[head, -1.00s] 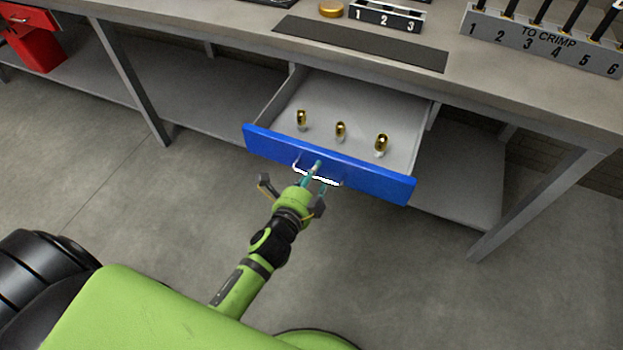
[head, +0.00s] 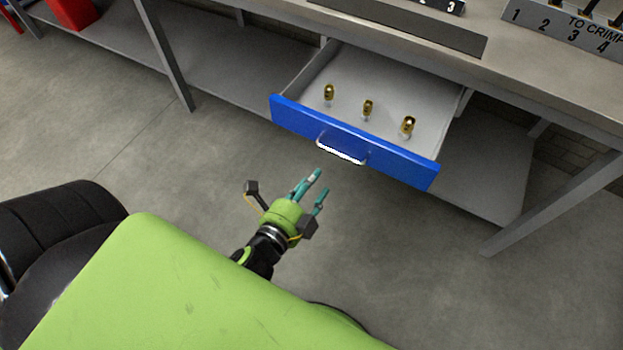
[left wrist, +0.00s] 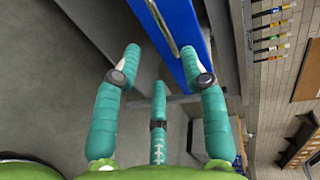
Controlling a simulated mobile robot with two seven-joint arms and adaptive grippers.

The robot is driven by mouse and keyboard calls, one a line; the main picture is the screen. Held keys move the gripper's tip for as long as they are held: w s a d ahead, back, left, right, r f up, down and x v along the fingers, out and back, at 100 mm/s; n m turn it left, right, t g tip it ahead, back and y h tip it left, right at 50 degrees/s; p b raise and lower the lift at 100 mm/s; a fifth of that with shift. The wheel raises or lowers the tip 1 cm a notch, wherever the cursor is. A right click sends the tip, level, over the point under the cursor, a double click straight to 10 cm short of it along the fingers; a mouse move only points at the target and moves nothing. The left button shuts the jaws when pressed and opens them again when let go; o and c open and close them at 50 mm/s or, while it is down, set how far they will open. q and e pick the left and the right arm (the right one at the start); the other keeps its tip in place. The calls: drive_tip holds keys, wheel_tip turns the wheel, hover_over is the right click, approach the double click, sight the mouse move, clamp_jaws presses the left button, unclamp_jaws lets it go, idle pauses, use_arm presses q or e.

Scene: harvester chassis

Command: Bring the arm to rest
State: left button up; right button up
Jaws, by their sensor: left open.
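My left gripper (head: 315,184) is open and empty, in front of the drawer and apart from its handle in the head view. Its teal fingers (left wrist: 160,80) stand spread in the left wrist view, with nothing between them. The blue-fronted drawer (head: 390,164) is pulled open under the bench. Its white handle (head: 341,150) is free. The drawer front also shows in the left wrist view (left wrist: 172,25). My right gripper is not in view.
Several objects with gold tops, among them one at the left (head: 329,92), stand in the open drawer. The grey workbench (head: 540,75) carries a numbered rack (head: 560,30). A bench leg (head: 165,55) stands to the left. The floor in front of the drawer is clear.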

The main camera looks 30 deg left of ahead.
use_arm(q)
drive_tip(key=shift+f, duration=0.1)
idle(0.3)
drive_tip(key=s+f+n+g+p, duration=0.1)
drive_tip(key=s+f+n+g, duration=0.35)
drive_tip(key=f, duration=0.85)
drive_tip(key=s+f+n+g+p, duration=0.1)
drive_tip(key=s+f+n+g, duration=0.3)
drive_tip(key=f, duration=0.9)
drive_tip(key=s+a+f+n+g, duration=0.2)
drive_tip(key=s+f, duration=0.4)
drive_tip(key=s, duration=0.4)
drive_tip(key=s+a+f+n+g, duration=0.2)
drive_tip(key=s+f+n+g, duration=0.2)
drive_tip(key=s, duration=0.7)
wheel_tip(320, 180, down, 3)
drive_tip(key=shift+a+r+n+y+p, duration=0.1)
drive_tip(key=shift+a+n+y+p, duration=0.3)
drive_tip(key=shift+n, duration=0.35)
